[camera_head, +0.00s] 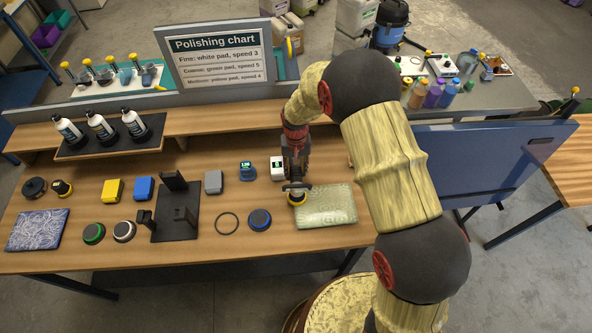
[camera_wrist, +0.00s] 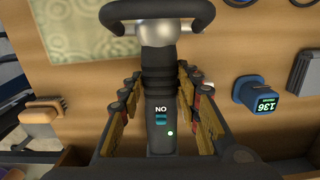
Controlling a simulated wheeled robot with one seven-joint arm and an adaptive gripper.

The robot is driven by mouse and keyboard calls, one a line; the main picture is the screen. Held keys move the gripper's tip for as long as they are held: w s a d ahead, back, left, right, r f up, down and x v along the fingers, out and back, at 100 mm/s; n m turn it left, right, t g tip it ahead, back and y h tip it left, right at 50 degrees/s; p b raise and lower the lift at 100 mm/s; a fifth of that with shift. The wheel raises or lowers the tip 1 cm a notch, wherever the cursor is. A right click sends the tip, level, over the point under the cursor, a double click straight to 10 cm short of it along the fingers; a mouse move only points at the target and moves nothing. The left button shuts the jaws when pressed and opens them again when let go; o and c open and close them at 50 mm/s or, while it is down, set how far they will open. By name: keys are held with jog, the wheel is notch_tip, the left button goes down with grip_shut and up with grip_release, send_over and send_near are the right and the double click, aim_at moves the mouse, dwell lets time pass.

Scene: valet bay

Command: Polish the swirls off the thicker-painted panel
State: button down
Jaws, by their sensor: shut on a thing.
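My gripper (camera_head: 295,172) is shut on a black polisher, its fingers on both sides of the body in the wrist view (camera_wrist: 158,110). The polisher (camera_wrist: 157,75) has a looped handle, a small display and a lit green light. A blue-violet swirled panel (camera_head: 37,230) lies at the far left. A blue gauge (camera_head: 247,171) reads about 136 in the wrist view (camera_wrist: 258,95). A white device (camera_head: 277,168) stands beside my gripper.
The polishing chart (camera_head: 219,55) pairs pads with speeds. Bottles (camera_head: 101,127) stand on a rear tray.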

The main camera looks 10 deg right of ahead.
jog(key=shift+r+p, duration=2.05)
jog(key=shift+r, duration=2)
